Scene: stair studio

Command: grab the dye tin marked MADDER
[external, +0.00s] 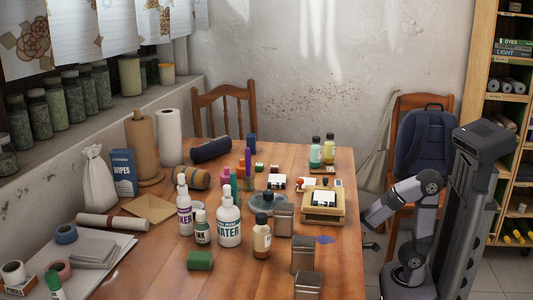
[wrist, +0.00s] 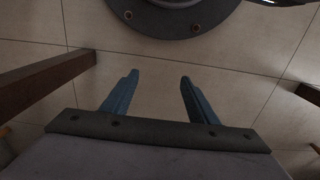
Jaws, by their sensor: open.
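Several metal tins stand near the right edge of the wooden table (external: 338,243) in the external view. One tin (external: 283,220) is farther back, another tin (external: 303,255) is in front of it, and a third tin (external: 308,286) is at the picture's bottom. I cannot read MADDER on any of them; their marks do not show. My gripper (external: 370,240) is off the table's right side, apart from the tins. In the wrist view my gripper (wrist: 158,76) is open, with two blue fingers apart and only floor between them. No tin shows there.
A white WATER bottle (external: 228,221), an amber bottle (external: 262,238) and a wooden stand (external: 323,205) are close to the tins. A chair (external: 420,103) with a backpack (external: 424,145) stands behind my arm. Shelves (external: 511,130) are at right.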

